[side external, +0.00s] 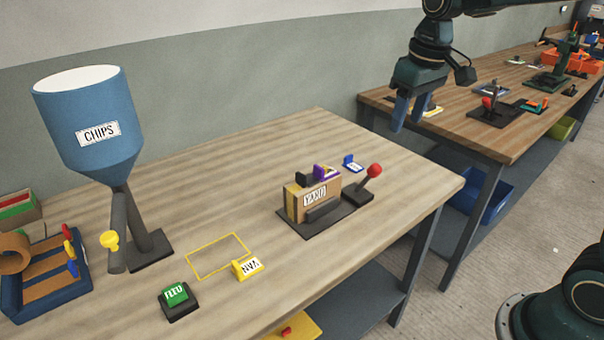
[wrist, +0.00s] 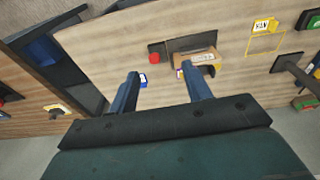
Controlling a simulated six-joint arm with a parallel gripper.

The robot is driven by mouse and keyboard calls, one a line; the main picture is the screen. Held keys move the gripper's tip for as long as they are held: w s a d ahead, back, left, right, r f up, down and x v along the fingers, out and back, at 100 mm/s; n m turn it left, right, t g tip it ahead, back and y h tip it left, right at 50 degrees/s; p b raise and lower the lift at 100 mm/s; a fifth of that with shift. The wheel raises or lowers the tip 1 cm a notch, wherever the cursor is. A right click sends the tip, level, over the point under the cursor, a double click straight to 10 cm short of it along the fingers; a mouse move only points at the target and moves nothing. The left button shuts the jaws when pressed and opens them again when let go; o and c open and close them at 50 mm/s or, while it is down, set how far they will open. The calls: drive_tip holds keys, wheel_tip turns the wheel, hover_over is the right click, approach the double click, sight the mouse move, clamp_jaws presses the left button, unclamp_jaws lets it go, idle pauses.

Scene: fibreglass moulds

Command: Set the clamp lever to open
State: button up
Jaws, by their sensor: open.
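A lever with a red ball knob (side external: 375,171) stands on a dark base at the right end of the near table, tilted up to the right. It is joined to or beside a dark plate carrying a cardboard-coloured box (side external: 298,203) with a printed label and purple and black parts on top. The red knob also shows in the wrist view (wrist: 155,58). No open or shut marking is readable. My gripper (side external: 407,122) is open and empty, above and behind the lever, apart from it. In the wrist view its fingers (wrist: 160,72) point towards the lever and box.
A blue tag (side external: 352,163) stands behind the box. A blue hopper (side external: 90,120), green button (side external: 176,294), yellow tag (side external: 248,267) and blue tray (side external: 45,280) are to the left. Another red-knobbed lever (side external: 488,103) stands on the far table. The near table's back middle is clear.

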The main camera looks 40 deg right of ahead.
drive_tip(key=g, duration=0.2)
hover_over(374, 174)
drive_tip(key=w+d, duration=0.1)
drive_tip(key=d, duration=0.1)
drive_tip(key=f, duration=0.6)
drive_tip(key=shift+a, duration=0.25)
wheel_tip(374, 174, down, 14)
drive_tip(key=shift+r, duration=0.15)
clamp_jaws()
